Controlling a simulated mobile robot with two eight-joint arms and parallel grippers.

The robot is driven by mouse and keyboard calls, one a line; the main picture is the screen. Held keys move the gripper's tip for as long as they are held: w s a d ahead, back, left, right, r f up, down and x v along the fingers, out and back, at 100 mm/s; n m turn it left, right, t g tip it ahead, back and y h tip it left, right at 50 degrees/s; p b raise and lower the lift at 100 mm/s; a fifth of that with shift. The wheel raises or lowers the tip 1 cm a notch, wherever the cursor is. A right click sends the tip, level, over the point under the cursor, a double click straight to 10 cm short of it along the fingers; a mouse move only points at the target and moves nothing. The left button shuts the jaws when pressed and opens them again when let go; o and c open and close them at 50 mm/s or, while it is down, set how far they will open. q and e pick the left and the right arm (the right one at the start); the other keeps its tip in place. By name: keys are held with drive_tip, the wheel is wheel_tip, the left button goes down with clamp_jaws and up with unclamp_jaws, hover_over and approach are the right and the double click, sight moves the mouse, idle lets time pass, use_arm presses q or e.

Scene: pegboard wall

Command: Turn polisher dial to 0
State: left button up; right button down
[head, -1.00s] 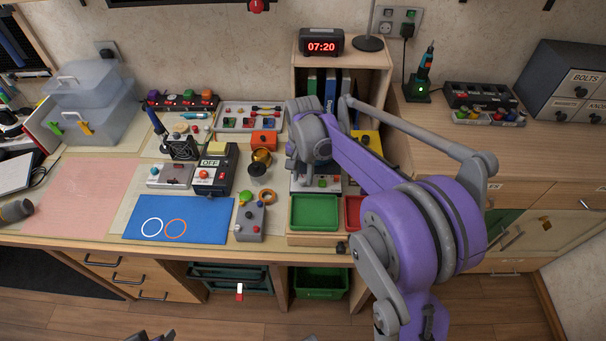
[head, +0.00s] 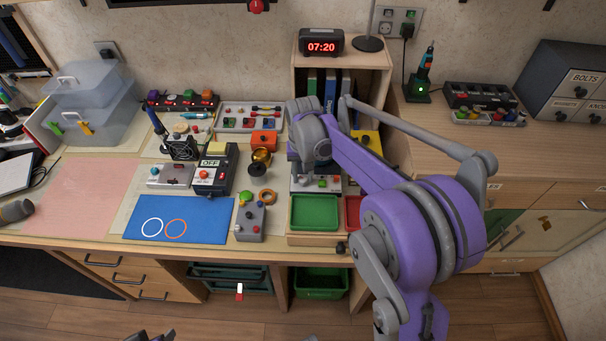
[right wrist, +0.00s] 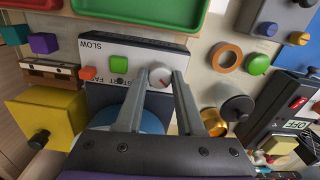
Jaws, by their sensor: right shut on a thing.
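The polisher (head: 325,184) is a pale box with a red and a green button, behind the green tray in the head view. In the right wrist view the polisher (right wrist: 105,50) shows the words SLOW and FAST and small coloured buttons. Its dial (right wrist: 160,77) is a round whitish knob with a red mark. My right gripper (right wrist: 160,82) is shut on the dial, one finger on each side. In the head view the wrist hides the dial. Only a small dark and purple piece of my left arm shows at the bottom edge.
A green tray (head: 315,212) and a red tray (head: 352,212) lie in front of the polisher. A grey button box (head: 250,222) and an orange ring (head: 267,197) stand to the left. A yellow block (right wrist: 45,115) is close beside the gripper. The blue mat (head: 205,210) is clear.

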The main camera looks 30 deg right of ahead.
sight(303, 178)
drive_tip(key=shift+n, duration=1.7)
drive_tip(key=c, duration=0.5)
unclamp_jaws()
drive_tip(key=shift+r, duration=0.1)
wheel_tip(303, 178, up, 11)
drive_tip(key=shift+f+p, duration=0.15)
drive_tip(key=shift+p, duration=0.4)
